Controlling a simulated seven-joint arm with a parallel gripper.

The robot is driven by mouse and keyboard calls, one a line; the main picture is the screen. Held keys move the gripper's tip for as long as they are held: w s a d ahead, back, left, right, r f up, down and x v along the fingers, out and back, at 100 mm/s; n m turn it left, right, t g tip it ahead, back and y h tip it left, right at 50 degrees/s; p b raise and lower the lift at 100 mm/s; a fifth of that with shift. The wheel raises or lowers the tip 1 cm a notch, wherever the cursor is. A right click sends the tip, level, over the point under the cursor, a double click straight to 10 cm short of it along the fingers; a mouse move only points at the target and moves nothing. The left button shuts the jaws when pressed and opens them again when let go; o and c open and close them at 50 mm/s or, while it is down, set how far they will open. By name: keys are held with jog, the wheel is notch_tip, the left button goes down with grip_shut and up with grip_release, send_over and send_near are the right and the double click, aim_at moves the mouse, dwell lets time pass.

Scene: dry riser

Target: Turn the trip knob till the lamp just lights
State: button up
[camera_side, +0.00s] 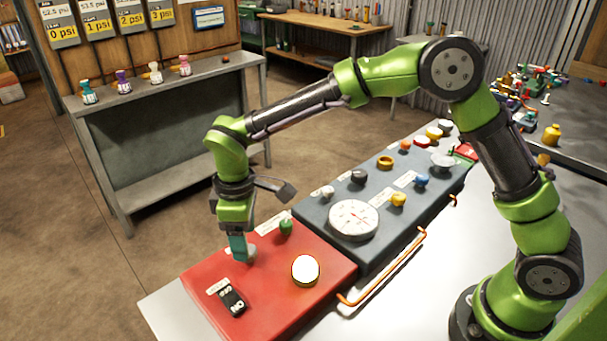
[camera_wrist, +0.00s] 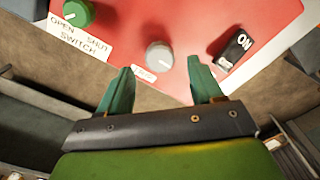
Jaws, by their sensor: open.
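The pale grey trip knob (camera_wrist: 159,55) sits on the red panel (camera_wrist: 200,20), with a small white label beside it. In the side view the knob (camera_side: 249,252) is partly hidden behind my gripper (camera_side: 240,250). My gripper's green fingers also show in the wrist view (camera_wrist: 160,75). They are open and point down at the panel, one to each side of the knob, with gaps between them and it. The round lamp (camera_side: 305,270) on the red panel has a bright cream-white face in a gold rim and looks lit.
A green knob (camera_side: 286,227) labelled "open shut switch" and a black ON/OFF rocker (camera_side: 232,299) flank the knob on the panel. A dark panel (camera_side: 400,180) with a white dial gauge (camera_side: 353,220) adjoins it. An orange pipe (camera_side: 385,270) runs along the front.

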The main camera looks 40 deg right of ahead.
aim_at(253, 252)
notch_tip(253, 252, up, 14)
dwell(0.3)
jog(key=shift+f, duration=0.1)
jog(key=s+d+r+m+t+y, duration=0.1)
jog(key=s+d+m+t+y, duration=0.1)
jog(key=s+d+m+t, duration=0.5)
jog(key=s+d+m, duration=0.6)
jog(key=s+d, duration=0.5)
jog(key=d, duration=0.2)
jog(key=shift+s+d, duration=0.25)
jog(key=shift+s, duration=0.05)
dwell(0.9)
